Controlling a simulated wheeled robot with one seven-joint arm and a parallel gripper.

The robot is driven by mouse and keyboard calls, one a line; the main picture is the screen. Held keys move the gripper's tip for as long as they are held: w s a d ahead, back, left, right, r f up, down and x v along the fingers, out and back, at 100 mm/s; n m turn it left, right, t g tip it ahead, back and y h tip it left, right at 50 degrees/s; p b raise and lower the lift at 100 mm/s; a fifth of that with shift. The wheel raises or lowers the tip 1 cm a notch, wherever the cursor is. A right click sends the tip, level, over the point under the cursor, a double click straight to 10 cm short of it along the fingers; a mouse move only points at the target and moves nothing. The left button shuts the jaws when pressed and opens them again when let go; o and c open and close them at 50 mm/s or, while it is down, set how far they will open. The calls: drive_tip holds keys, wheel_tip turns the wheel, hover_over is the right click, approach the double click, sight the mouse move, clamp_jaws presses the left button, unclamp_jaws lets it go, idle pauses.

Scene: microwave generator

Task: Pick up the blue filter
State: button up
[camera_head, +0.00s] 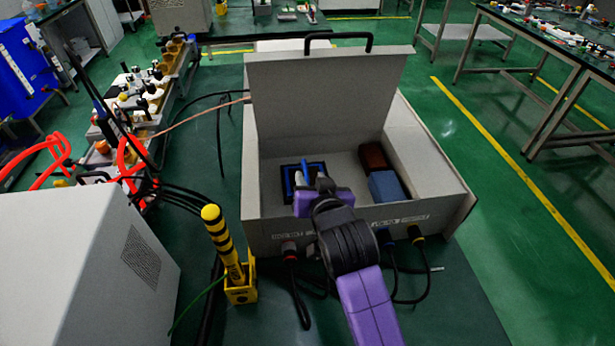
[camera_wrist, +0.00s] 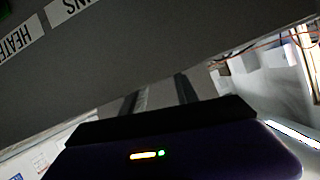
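A blue block (camera_head: 386,187), which looks like the blue filter, lies in the right part of the open grey generator box (camera_head: 350,214), just in front of a brown-red block (camera_head: 373,157). A dark square part with blue bars (camera_head: 287,182) is at the left inside the box, partly hidden by my gripper. My gripper (camera_head: 303,178) reaches over the front wall, left of the blue block and apart from it. In the wrist view its two fingers (camera_wrist: 158,95) stand apart with nothing seen between them. The blue block does not show in the wrist view.
The raised lid (camera_head: 325,95) with a black handle stands at the back of the box. Labelled grey wall (camera_wrist: 60,60) fills much of the wrist view. A yellow-black striped post (camera_head: 222,243) and cables are at the front left. Green floor is clear on the right.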

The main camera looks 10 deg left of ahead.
sight(307, 172)
drive_tip(key=shift+x, duration=3.3)
clamp_jaws()
